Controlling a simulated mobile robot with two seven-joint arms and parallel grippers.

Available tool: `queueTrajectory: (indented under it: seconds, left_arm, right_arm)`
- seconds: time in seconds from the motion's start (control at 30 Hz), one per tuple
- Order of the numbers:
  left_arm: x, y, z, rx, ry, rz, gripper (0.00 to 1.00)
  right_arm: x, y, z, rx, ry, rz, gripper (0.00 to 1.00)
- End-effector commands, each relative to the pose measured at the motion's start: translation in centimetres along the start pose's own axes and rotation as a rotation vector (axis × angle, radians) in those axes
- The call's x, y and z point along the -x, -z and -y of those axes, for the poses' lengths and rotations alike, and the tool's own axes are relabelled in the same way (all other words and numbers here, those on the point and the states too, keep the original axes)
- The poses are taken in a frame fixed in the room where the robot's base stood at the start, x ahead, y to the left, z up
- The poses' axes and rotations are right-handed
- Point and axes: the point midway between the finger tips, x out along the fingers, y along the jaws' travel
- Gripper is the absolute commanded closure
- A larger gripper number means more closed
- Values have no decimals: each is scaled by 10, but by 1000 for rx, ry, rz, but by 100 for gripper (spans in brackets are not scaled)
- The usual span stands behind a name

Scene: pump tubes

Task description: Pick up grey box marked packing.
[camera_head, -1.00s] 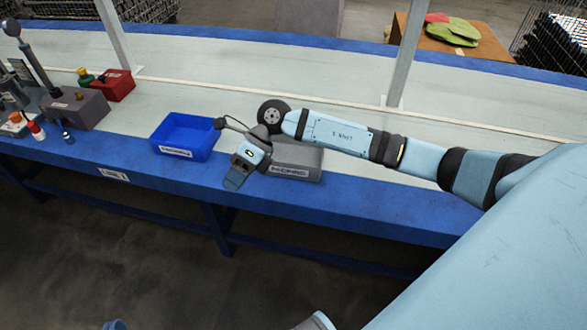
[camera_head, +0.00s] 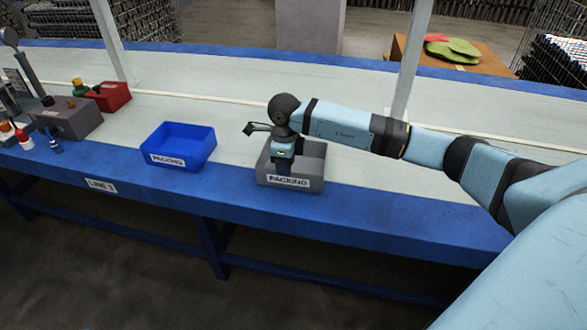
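The grey box (camera_head: 313,166) with a white "PACKING" label on its front stands upright on the blue-edged bench. My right gripper (camera_head: 283,163) is over the box, pointing down at its front wall, and hides part of its inside. I cannot tell whether the fingers are open or shut, or whether they touch the wall. My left gripper is not in view.
A blue bin (camera_head: 178,150), also labelled "PACKING", stands left of the grey box. Further left are a grey control box (camera_head: 70,120), a red box (camera_head: 108,96) and small bottles. A metal post (camera_head: 410,65) rises behind my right arm. The bench right of the box is clear.

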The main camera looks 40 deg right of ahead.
Motion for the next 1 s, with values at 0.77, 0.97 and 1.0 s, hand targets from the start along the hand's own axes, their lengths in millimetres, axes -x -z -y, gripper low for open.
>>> queueTrajectory:
  seconds: [0.77,0.97,1.0]
  left_arm:
    - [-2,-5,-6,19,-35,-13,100]
    - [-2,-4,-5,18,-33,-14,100]
    - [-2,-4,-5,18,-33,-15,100]
  right_arm:
    - [-52,7,-2,0,0,2,87]
    - [-52,7,-2,0,0,2,100]
    - [-52,7,-2,-1,0,2,100]
